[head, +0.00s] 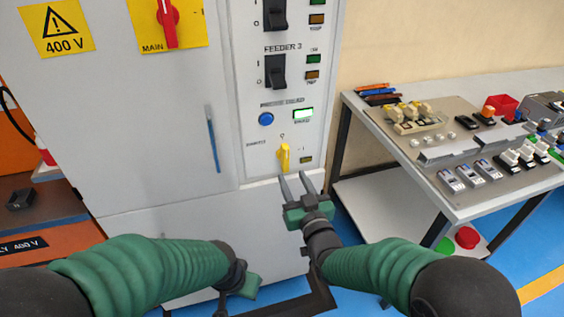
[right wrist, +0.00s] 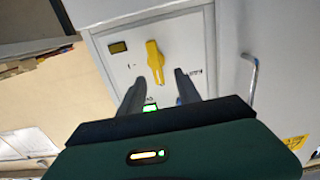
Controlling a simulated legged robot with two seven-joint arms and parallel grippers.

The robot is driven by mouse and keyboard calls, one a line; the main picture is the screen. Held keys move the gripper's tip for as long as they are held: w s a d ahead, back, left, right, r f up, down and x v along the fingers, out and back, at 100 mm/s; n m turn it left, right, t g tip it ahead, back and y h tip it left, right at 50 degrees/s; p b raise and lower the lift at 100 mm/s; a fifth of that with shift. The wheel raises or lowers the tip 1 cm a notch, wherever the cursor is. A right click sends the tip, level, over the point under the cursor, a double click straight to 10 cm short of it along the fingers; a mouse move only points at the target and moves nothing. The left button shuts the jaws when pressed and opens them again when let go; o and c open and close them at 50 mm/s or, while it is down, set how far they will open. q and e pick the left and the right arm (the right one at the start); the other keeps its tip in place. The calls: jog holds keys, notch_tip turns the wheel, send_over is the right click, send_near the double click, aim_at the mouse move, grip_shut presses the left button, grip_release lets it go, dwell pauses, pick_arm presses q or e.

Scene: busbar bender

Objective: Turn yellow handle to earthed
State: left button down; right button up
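The yellow handle (head: 284,157) is on the lower part of the grey cabinet's control panel and stands roughly upright. In the right wrist view the handle (right wrist: 155,62) lies just beyond the fingers, in line with the gap between them. My right gripper (head: 296,180) is open and empty, just below the handle and apart from it. Its two fingers also show in the right wrist view (right wrist: 160,90). My left gripper (head: 236,285) is low in front of the cabinet; its fingers are not clear. The small lettering beside the handle is too blurred to read fully.
Above the handle are a blue button (head: 266,119), a lit green indicator (head: 303,115) and black feeder switches (head: 274,72). A red main switch (head: 168,22) is at the upper left. A workbench (head: 410,150) with parts stands to the right. A vertical door handle (head: 213,146) sticks out left of the panel.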

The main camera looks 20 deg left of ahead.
aim_at(287, 159)
jog(key=x, duration=0.7)
jog(key=shift+w+d, duration=0.15)
jog(key=shift+w, duration=0.45)
jog(key=shift+w+a, duration=0.2)
jog(key=shift+a, duration=0.3)
jog(key=shift+d+r, duration=0.1)
jog(key=shift+d, duration=0.3)
jog(key=c, duration=0.8)
jog(key=shift+s, duration=0.1)
grip_shut()
